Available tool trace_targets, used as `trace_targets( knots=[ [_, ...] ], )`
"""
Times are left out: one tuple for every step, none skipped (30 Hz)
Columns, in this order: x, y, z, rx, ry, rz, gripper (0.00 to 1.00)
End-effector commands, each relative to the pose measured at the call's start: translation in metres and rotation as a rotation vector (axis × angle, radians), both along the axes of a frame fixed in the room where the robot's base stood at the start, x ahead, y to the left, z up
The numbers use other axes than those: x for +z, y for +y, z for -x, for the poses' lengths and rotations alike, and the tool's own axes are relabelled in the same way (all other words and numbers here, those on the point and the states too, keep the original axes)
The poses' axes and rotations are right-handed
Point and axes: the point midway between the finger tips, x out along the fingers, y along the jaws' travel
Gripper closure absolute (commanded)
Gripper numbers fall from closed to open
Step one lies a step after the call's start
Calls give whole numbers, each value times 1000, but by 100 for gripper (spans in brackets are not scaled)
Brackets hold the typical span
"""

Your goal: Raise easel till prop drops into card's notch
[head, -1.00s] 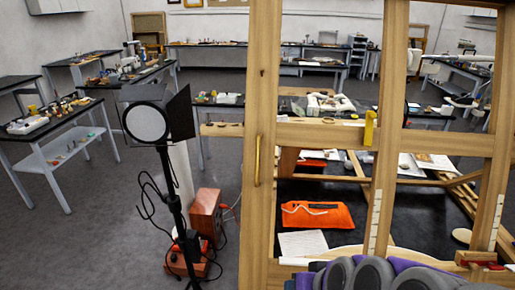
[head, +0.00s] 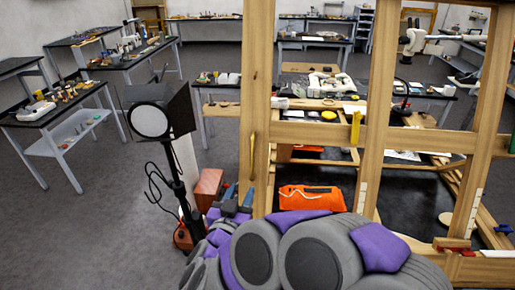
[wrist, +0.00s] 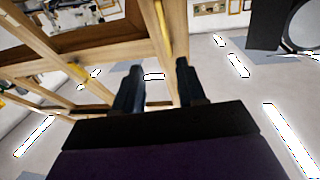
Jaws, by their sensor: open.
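The wooden easel frame (head: 262,60) stands upright at the right in the head view. A brass handle (head: 253,152) is fixed upright on its left post. My gripper (head: 238,199) is open, low beside that post and below the handle. In the wrist view the handle (wrist: 163,38) shows beyond and between the two fingers (wrist: 158,85), with nothing visibly held. Pale notched strips, perhaps the card, are on the middle post (head: 363,197) and the right post (head: 475,205). I cannot pick out the prop with certainty.
A black studio lamp (head: 150,121) on a stand is left of the easel, with a reddish box (head: 208,188) near its base. An orange pouch (head: 310,197) lies on the dark surface behind the frame. Benches stand at the left and back. Floor at the left is clear.

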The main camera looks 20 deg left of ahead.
Motion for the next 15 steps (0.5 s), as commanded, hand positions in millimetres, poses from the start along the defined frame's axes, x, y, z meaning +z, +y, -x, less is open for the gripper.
trace_targets(
  knots=[
    [0,6,5,-13,-17,25,60],
    [0,7,7,-25,-30,36,60],
    [1,7,9,-37,-42,50,60],
    [0,9,10,-42,-49,57,60],
    [1,10,10,-48,-56,63,60],
    [1,10,9,-53,-63,69,60],
    [1,10,8,-57,-65,71,60],
    [1,10,5,-59,-66,72,60],
    [1,9,1,-61,-67,71,60],
    [1,8,-3,-61,-67,70,60],
    [2,5,-7,-62,-67,69,60],
    [3,3,-14,-63,-68,67,60],
    [3,2,-19,-65,-69,66,60],
    [4,0,-25,-65,-69,64,60],
    [4,-3,-33,-66,-66,61,60]
  ],
)
